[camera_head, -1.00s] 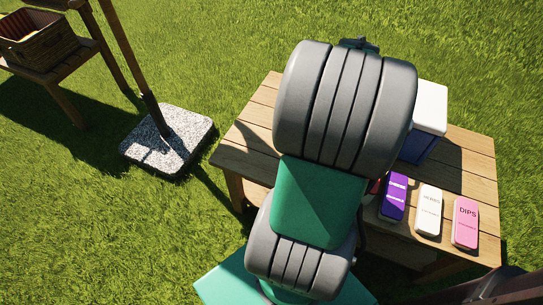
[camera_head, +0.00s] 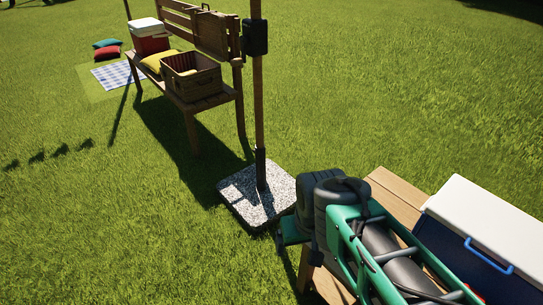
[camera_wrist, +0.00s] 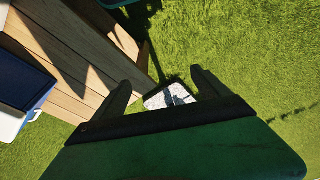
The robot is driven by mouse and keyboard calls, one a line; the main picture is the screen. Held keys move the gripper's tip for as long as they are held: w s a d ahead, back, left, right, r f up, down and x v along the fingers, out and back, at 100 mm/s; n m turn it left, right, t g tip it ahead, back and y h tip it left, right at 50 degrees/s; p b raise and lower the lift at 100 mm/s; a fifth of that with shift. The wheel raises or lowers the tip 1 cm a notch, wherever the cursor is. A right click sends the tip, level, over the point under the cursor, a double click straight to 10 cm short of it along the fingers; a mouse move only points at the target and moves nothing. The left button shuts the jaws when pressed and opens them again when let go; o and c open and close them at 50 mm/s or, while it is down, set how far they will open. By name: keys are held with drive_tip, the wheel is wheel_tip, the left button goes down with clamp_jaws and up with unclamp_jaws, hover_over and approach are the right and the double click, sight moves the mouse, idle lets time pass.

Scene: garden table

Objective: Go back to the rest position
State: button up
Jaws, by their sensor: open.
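My gripper (camera_wrist: 162,90) shows in the wrist view with its two dark fingers spread apart. Nothing is between them but the view of the ground and the stone base beyond. My arm (camera_head: 370,240) is in the lower right of the head view, folded over the near left part of the wooden table (camera_head: 398,193). The fingers cannot be made out in the head view. The table also shows at the left of the wrist view (camera_wrist: 65,60), to the side of my gripper and apart from it.
A blue cooler with a white lid (camera_head: 490,222) stands on the table at right. A speckled stone base (camera_head: 238,203) with a wooden pole (camera_head: 259,100) stands just left of my arm. A bench (camera_head: 190,112) holds a wooden crate (camera_head: 192,75). Open grass lies around.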

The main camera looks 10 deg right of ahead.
drive_tip(key=w+p+v, duration=0.2)
drive_tip(key=p+v, duration=0.7)
drive_tip(key=v, duration=0.1)
drive_tip(key=w+r+p+v, duration=0.1)
drive_tip(key=w+p+v, duration=0.1)
drive_tip(key=p+v, duration=0.7)
wheel_tip(320, 180, up, 3)
drive_tip(key=shift+w+a+f+t, duration=0.2)
drive_tip(key=shift+w+a+t, duration=0.1)
drive_tip(key=shift+w, duration=0.2)
